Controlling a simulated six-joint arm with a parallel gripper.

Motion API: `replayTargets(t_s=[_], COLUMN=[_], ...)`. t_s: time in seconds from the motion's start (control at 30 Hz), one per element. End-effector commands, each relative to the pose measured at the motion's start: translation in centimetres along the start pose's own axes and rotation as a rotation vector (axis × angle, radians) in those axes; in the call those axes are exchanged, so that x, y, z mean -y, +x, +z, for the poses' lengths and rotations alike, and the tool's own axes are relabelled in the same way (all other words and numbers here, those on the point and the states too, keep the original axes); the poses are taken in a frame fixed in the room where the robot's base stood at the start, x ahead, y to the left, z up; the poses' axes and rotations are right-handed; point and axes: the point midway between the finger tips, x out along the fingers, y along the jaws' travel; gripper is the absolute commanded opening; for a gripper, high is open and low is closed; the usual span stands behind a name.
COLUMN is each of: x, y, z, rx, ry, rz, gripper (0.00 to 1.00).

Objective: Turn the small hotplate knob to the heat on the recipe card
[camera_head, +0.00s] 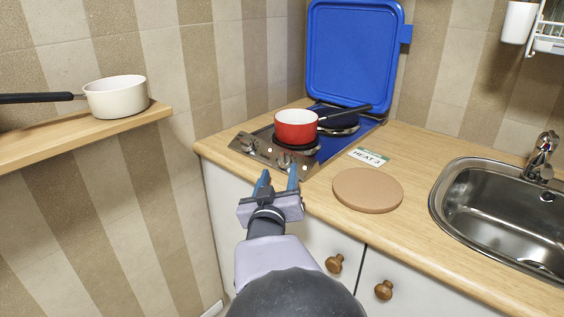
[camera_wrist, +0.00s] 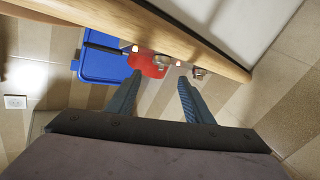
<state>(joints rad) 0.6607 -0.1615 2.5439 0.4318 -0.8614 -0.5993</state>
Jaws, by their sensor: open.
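The hob's front panel (camera_head: 268,152) carries two metal knobs, a left knob (camera_head: 247,143) and a right knob (camera_head: 285,160). I cannot tell which serves the small hotplate, nor read their settings. The recipe card (camera_head: 368,156) lies on the worktop right of the hob and reads "HEAT", with what looks like a 3. My gripper (camera_head: 278,176) is open and empty, in front of the panel, just below the right knob in the picture. In the wrist view my gripper's fingers (camera_wrist: 158,76) are apart, and a knob (camera_wrist: 200,73) shows beyond the right finger.
A red pan (camera_head: 296,127) stands on the front hotplate, its handle pointing back right. The blue lid (camera_head: 354,52) stands open behind. A round board (camera_head: 368,189) and a sink (camera_head: 500,210) are to the right. A cream pan (camera_head: 116,98) sits on the left shelf (camera_head: 60,140).

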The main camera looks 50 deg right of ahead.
Motion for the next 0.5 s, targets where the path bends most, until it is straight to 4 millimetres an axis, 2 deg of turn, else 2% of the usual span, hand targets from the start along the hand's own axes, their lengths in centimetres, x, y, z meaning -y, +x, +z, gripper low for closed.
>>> replayTargets(t_s=[0.27,0.5], x=[-0.1,0.0], y=[1.8,5.0], z=[-0.2,0.1], rx=[0.005,0.002], ry=[0.0,0.002], rz=[-0.003,-0.001], gripper=[0.47,0.47])
